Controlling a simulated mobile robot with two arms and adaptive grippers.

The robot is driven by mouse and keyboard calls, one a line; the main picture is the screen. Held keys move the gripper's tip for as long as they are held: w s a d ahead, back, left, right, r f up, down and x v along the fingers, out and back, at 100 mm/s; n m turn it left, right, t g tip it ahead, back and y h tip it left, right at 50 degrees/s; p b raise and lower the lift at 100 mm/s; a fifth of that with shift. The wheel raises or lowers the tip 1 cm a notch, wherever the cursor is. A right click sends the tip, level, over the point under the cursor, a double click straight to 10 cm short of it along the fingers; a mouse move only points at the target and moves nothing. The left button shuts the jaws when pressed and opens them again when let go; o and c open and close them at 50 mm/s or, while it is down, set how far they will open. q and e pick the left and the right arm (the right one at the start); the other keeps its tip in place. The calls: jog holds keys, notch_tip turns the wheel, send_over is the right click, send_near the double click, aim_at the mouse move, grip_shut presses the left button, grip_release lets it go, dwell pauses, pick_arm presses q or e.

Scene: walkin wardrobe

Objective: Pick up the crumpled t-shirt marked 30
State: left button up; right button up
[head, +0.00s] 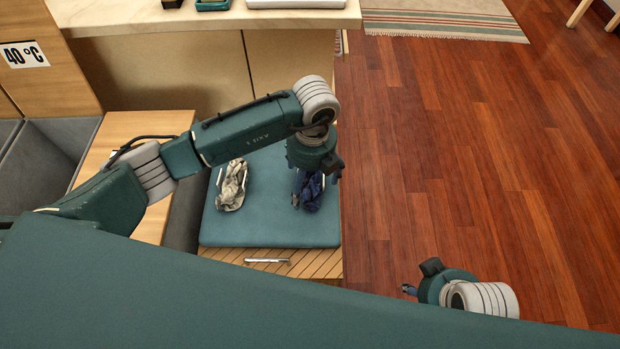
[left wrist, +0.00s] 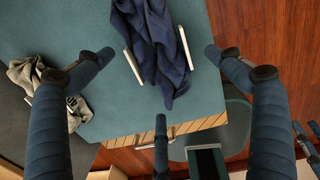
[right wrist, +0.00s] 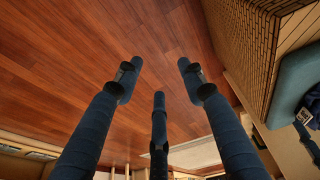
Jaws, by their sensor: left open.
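A crumpled navy garment (head: 311,193) lies on a teal pad (head: 260,229); it also shows in the left wrist view (left wrist: 158,45), between two pale bars. A crumpled grey-beige garment (head: 232,187) lies to its left on the pad, also at the left of the left wrist view (left wrist: 72,108). I cannot read a 30 on either. My left gripper (head: 310,178) is over the navy garment and partly hides it in the head view. Its fingers are spread and empty. My right gripper (right wrist: 159,76) is open and empty over the floor, away from the pad.
A sign reading 40 °C (head: 23,55) is on the wooden panel at left, above grey bins (head: 50,150). A pale countertop (head: 210,20) with small trays stands behind the pad. A slatted front with a handle (head: 267,261) is below it.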

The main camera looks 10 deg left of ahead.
pick_arm(q)
notch_tip(320, 180, down, 2)
jog(key=shift+c, duration=0.3)
jog(key=c, duration=1.3)
